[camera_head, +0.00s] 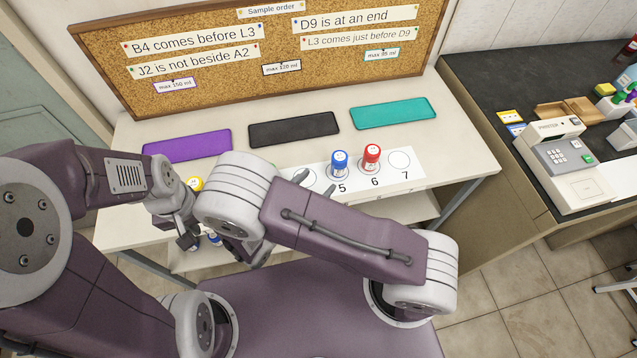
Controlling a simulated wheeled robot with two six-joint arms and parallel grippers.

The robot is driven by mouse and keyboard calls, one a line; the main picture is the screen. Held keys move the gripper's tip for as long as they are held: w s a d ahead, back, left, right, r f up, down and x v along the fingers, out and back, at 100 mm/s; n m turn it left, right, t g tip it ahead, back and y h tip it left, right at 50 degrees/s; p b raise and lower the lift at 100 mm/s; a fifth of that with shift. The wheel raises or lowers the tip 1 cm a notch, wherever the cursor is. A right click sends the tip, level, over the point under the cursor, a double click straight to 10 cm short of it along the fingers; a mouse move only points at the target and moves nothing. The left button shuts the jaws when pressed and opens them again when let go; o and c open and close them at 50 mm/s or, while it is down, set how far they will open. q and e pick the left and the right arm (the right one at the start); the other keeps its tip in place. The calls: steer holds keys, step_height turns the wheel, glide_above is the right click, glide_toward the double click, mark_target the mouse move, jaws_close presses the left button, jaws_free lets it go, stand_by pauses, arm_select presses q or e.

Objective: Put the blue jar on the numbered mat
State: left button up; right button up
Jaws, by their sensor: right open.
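The numbered mat (413,178) is a white strip with circles; 5, 6 and 7 show, and its left part is hidden by my arm. A blue-capped jar (340,162) stands upright on circle 5. A red-capped jar (372,158) stands on circle 6; circle 7 is empty. My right gripper (315,184) shows two spread fingertips just left of the blue jar, apart from it, with nothing visible between them. My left gripper (188,238) is at the bench's front edge, largely covered by its wrist. Small blue parts (213,239) show beside it; whether it holds them is unclear.
A yellow-capped jar (194,184) is partly hidden behind my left wrist. Purple (187,146), black (293,130) and teal (393,113) mats lie empty along the back, below a cork board (200,54) with notes. A side counter at right holds a printer (560,150).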

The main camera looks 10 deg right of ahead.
steer(key=s+d+r+m+g+y, duration=0.1)
steer(key=s+d+m+g+y, duration=0.5)
steer(key=s+d+m+g, duration=0.8)
steer(key=w+a+r+m+t+y, duration=0.4)
steer(key=w+m, duration=0.3)
steer(key=m, duration=0.6)
steer(key=shift+w+a+t+y, duration=0.15)
steer(key=shift+a+t+y, duration=0.25)
steer(key=shift+t, duration=0.2)
